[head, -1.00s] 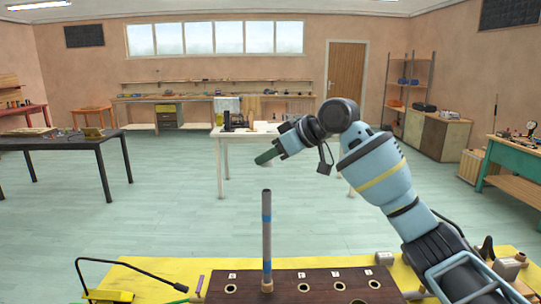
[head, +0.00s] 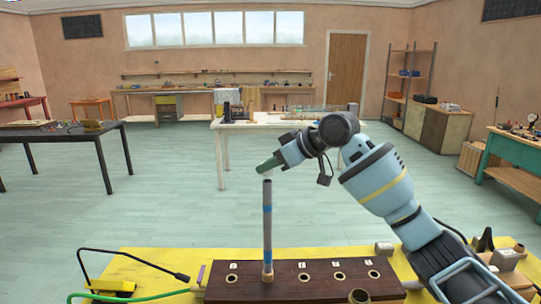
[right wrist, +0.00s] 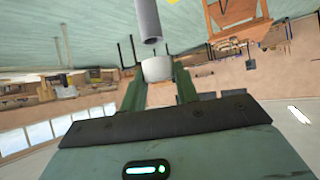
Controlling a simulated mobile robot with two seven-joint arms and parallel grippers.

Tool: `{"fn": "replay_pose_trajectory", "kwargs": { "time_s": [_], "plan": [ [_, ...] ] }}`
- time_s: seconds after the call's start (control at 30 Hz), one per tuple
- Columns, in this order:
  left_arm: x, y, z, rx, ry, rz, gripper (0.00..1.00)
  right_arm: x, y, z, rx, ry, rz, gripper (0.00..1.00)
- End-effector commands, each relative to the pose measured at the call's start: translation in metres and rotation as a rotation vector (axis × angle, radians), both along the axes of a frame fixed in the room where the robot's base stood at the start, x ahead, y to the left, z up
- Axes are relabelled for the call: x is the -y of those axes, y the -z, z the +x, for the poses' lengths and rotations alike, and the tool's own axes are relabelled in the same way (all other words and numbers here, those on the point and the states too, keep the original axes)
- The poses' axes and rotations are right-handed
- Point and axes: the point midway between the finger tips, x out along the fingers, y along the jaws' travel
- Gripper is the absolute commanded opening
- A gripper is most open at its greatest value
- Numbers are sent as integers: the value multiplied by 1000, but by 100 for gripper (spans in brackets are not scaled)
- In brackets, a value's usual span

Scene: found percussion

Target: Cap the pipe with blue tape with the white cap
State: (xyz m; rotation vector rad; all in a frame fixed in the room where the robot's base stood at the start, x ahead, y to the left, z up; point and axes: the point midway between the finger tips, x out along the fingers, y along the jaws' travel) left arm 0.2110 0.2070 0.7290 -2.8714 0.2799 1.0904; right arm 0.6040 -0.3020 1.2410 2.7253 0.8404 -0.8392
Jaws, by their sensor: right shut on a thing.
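The pipe with blue tape (head: 267,225) stands upright in a hole of the dark brown board (head: 300,284). Its grey end also shows in the right wrist view (right wrist: 147,22). My right gripper (head: 266,166) is just above the pipe's top, reaching in from the right. In the right wrist view its green fingers (right wrist: 157,88) are shut on the white cap (right wrist: 157,69). The cap is close to the pipe's open end, with a small gap showing between them there. In the head view the cap is tiny and mostly hidden by the fingers. My left gripper is out of view.
The board has several other holes with small labels and lies on a yellow table (head: 150,262). A black lamp-like arm (head: 135,257) and a green hose (head: 130,297) are at the left. Space around the pipe is clear.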

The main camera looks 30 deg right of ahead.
Motion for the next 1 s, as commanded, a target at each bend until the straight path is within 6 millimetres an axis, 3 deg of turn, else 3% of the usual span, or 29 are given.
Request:
{"fn": "replay_pose_trajectory", "kwargs": {
  "time_s": [0.27, 1.0],
  "plan": [
    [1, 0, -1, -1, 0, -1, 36, 0, 10, 0, 1, 1, 0, 10],
    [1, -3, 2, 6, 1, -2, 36, 0, 9, 0, 2, 0, 0, 10]
  ]
}}
